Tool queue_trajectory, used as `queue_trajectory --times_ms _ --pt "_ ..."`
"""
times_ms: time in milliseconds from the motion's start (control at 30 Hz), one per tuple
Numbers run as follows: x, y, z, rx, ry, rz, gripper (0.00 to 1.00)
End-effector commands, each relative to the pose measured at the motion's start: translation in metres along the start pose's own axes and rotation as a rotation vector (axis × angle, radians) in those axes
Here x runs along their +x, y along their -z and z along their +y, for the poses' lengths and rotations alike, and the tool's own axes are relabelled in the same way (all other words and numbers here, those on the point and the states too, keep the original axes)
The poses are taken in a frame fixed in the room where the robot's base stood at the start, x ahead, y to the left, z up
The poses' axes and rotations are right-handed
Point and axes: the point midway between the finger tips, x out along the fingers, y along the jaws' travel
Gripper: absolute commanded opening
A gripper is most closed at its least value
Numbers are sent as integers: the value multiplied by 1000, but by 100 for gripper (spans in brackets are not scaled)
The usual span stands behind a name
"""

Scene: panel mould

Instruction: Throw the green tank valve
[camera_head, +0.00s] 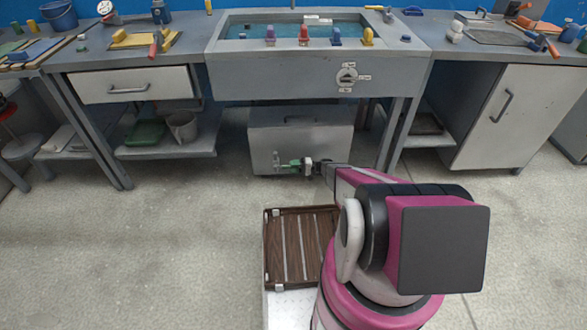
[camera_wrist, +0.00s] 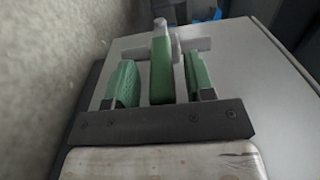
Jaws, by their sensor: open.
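The green tank valve has a green lever (camera_wrist: 161,72) on a pale grey pipe fitting (camera_wrist: 190,45). In the head view the valve (camera_head: 278,161) is on the front of the grey tank under the sink. My gripper (camera_wrist: 158,62) is open, with its two green-padded fingers on either side of the lever. Gaps show between the lever and both pads; the lever is closer to the right finger. In the head view my gripper (camera_head: 295,165) reaches the tank front, and its pads and the green lever are hard to tell apart.
The grey tank (camera_head: 300,125) stands on the floor under the sink (camera_head: 275,75), between the bench legs. The bench leg (camera_head: 396,135) stands to the right. Open floor lies to the left.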

Motion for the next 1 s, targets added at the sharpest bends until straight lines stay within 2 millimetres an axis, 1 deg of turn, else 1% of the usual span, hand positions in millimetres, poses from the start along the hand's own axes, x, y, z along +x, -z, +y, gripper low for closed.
queue_trajectory --times_ms 167,400,533,733,1000 --pt "-24 0 0 0 1 2 49" --pt "-70 1 1 0 0 3 49" --pt "-89 0 1 0 0 1 49" --pt "-103 0 1 0 0 0 49" --pt "-105 0 0 0 0 0 49"
